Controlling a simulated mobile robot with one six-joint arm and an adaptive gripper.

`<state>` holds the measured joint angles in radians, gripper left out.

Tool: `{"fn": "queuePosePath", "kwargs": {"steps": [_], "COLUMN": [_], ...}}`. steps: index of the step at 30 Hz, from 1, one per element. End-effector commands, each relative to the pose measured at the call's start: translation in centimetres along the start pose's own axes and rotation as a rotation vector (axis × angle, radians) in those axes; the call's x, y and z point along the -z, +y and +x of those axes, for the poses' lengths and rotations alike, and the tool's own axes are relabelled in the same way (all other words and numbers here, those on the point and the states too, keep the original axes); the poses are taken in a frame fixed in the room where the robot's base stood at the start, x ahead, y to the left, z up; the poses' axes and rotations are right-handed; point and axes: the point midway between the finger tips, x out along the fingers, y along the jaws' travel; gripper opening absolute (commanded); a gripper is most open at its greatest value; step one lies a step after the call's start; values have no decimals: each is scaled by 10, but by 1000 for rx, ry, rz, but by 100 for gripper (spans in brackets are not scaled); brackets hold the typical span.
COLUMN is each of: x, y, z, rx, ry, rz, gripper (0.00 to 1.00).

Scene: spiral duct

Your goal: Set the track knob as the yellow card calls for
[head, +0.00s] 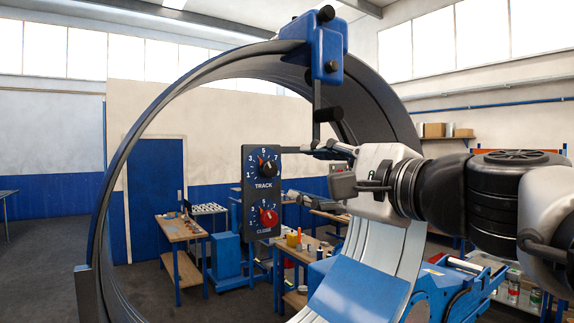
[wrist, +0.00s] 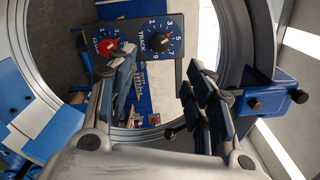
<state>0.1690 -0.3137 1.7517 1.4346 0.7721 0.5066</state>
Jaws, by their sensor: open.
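The dark control panel (head: 247,196) hangs upright inside the big ring. The black TRACK knob (head: 268,164) is its upper dial, with a red mark pointing up-left, roughly between 3 and 5; the exact setting is too small to read. The red CLOSE knob (head: 268,217) is below it. In the wrist view the TRACK knob (wrist: 158,43) shows beyond the fingertips and the CLOSE knob (wrist: 107,47) is to its left, partly behind the left finger. My gripper (head: 320,170) is open and empty, right of the panel and apart from the TRACK knob. I cannot make out the yellow card.
The large metal ring (head: 125,150) surrounds the panel. A blue clamp block (head: 326,48) sits on its top, with a dark rod hanging down close to my gripper. Wooden workbenches (head: 180,228) with small items stand behind. Open floor lies at the left.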

Motion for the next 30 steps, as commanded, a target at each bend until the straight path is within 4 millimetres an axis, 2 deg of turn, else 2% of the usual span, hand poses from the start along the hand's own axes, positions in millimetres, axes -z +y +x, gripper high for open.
{"fn": "queuePosePath", "kwargs": {"steps": [1,9,15,21,30], "x": [-2,-2,-1,-1,0], "y": [0,0,-1,0,0], "z": [13,72,104,118,119], "rx": [-5,-5,-3,-1,-1], "ry": [-5,-3,-2,-1,0], "rz": [2,0,-2,-2,-3], "gripper": [48,48,48,48,47]}}
